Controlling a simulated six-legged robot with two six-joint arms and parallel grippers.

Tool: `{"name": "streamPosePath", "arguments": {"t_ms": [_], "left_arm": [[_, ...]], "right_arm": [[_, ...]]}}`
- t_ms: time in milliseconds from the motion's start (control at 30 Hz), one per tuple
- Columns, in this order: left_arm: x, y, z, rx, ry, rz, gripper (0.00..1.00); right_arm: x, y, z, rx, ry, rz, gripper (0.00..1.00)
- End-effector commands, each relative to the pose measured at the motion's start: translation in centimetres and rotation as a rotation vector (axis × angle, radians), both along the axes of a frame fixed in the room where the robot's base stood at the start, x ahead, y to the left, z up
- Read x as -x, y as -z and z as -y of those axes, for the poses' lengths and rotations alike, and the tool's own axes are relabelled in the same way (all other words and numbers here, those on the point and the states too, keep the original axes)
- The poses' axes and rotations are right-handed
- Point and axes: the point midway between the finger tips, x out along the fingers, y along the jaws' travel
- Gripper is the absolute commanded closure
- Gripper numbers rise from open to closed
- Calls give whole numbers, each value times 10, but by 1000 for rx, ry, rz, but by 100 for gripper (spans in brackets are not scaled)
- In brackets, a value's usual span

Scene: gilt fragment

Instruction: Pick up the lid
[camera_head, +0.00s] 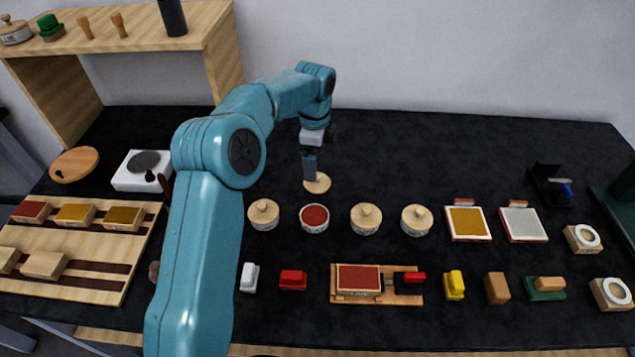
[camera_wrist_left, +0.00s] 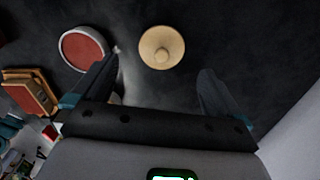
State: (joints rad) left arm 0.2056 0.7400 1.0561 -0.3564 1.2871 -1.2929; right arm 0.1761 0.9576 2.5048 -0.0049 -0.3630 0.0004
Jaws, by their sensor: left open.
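The lid (camera_head: 321,184) is a pale round wooden disc lying on the black table, behind an open pot with red contents (camera_head: 314,217). In the left wrist view the lid (camera_wrist_left: 161,47) shows whole with a round knob in its middle, and the red pot (camera_wrist_left: 83,50) is to its left. My left gripper (camera_head: 309,172) points down over the lid and partly covers it in the head view. In the wrist view the gripper (camera_wrist_left: 157,88) is open, its fingers apart and empty, with the lid beyond the gap between them. My right gripper is not in view.
Several lidded pots, such as one at left (camera_head: 264,214), stand in a row near the red pot. A wooden holder with a red pad (camera_head: 358,280) and small blocks lie in front. A wooden rack (camera_head: 80,262) is at left. The table behind the lid is clear.

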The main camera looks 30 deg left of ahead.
Motion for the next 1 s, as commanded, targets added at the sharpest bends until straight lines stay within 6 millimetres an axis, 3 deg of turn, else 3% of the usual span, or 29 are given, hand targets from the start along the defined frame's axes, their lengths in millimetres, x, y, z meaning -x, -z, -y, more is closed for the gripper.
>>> {"name": "streamPosePath", "arguments": {"t_ms": [267,533,800,833,1000], "left_arm": [[-2,26,-1,0,0,-3,0],[-7,67,0,-1,0,-4,0],[-8,72,-1,-1,0,-1,0],[-8,72,-1,-1,0,-1,3],[-8,72,0,0,0,-2,54]], "right_arm": [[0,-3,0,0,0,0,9],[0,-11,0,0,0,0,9],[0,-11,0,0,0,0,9],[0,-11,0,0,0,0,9],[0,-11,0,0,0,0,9]]}}
